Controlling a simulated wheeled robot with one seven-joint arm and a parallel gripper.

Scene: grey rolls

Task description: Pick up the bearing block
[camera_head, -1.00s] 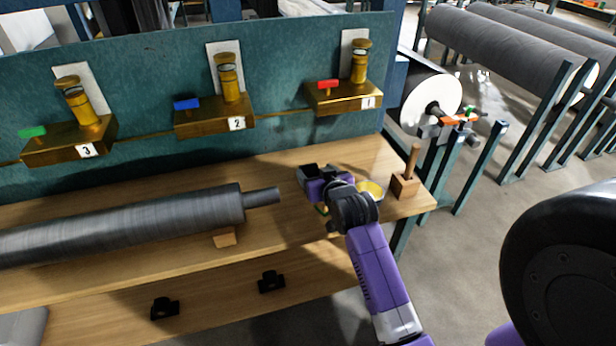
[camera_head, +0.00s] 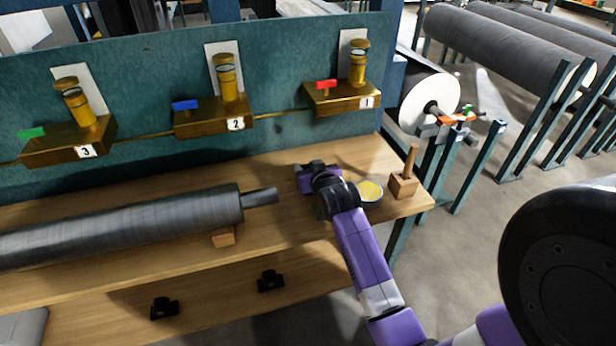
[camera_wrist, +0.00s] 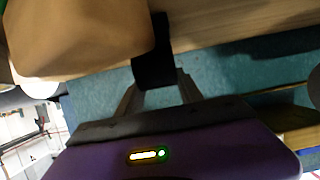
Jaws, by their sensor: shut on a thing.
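My gripper (camera_head: 312,174) is over the right part of the workbench, just right of the roller's shaft end. In the wrist view my gripper (camera_wrist: 158,88) has its two fingers shut on a black block (camera_wrist: 153,58), which looks like a bearing block. Part of the held block is hidden by the fingers, and my wrist covers most of it in the head view. Two similar black bearing blocks, one at left (camera_head: 164,308) and one at right (camera_head: 271,281), sit on the lower shelf.
A grey roller (camera_head: 130,225) lies on the bench top (camera_head: 290,230). A dish with yellow contents (camera_head: 370,192) and a wooden block with a handle (camera_head: 404,184) stand right of my gripper. Brass fixtures line the teal back panel (camera_head: 150,150). A tan block (camera_wrist: 80,38) is close in the wrist view.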

